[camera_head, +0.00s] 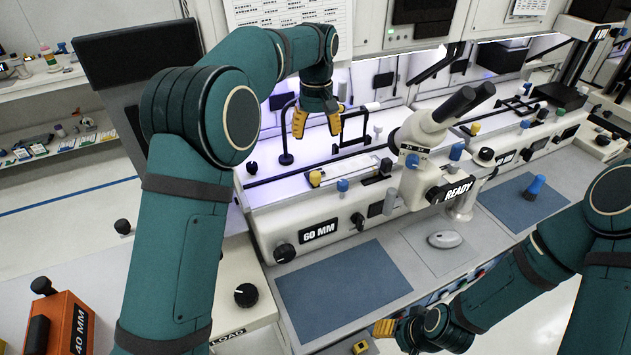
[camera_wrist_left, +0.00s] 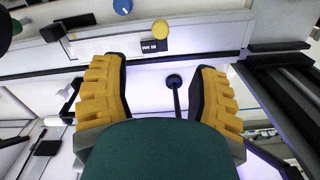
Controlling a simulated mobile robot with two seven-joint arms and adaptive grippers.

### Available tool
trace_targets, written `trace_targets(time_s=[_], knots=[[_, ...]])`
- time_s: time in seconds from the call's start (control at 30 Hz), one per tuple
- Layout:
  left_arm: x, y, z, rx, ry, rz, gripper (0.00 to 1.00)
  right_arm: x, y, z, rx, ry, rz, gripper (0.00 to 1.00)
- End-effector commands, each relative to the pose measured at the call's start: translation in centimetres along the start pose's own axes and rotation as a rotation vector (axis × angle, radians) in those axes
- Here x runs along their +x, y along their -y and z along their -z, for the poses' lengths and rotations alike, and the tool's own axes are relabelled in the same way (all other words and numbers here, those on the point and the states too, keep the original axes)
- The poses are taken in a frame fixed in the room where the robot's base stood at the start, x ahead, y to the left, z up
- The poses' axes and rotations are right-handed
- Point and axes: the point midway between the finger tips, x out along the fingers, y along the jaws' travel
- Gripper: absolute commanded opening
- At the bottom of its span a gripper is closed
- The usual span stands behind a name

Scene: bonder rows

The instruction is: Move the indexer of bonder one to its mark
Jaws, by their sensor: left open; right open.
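The near bonder (camera_head: 262,222) carries a "60 MM" plate (camera_head: 318,231) on its front. I cannot tell for sure which part is its indexer. A yellow knob (camera_head: 315,178) and a blue knob (camera_head: 342,185) stand on its top ledge; the left wrist view also shows the yellow knob (camera_wrist_left: 160,29) and the blue knob (camera_wrist_left: 123,6). A small labelled dark block (camera_wrist_left: 154,46) lies by the yellow knob. No mark is clearly readable. My left gripper (camera_head: 317,123) is open, empty, above the bonder's lit bay. My right gripper (camera_head: 373,338) is open, low at the front, partly cut off.
A black post with a round base (camera_head: 286,158) stands under my left gripper. A microscope (camera_head: 428,128) with a "READY" plate (camera_head: 458,190) stands to the right. A blue mat (camera_head: 343,288) and a mouse (camera_head: 445,239) lie in front. An orange "40 MM" box (camera_head: 62,325) stands lower left.

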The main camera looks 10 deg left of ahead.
Motion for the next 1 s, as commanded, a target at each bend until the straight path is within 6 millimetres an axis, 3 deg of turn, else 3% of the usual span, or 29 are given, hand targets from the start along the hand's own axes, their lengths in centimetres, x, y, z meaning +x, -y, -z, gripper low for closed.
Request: trace_targets(time_s=[0.27, 0.8, 1.0], knots=[[1.4, 0.1, 0.1, -0.002, -0.005, -0.002, 0.61, 0.5, -0.2, -0.1, 0.000, 0.000, 0.000, 0.54], [11.1, 0.1, 0.1, -0.003, -0.003, -0.001, 0.61, 1.3, -0.5, -0.1, 0.000, -0.001, -0.002, 0.54], [13.4, 0.1, 0.1, -0.003, -0.004, -0.001, 0.61, 1.4, -0.5, -0.2, 0.000, -0.001, -0.002, 0.54]])
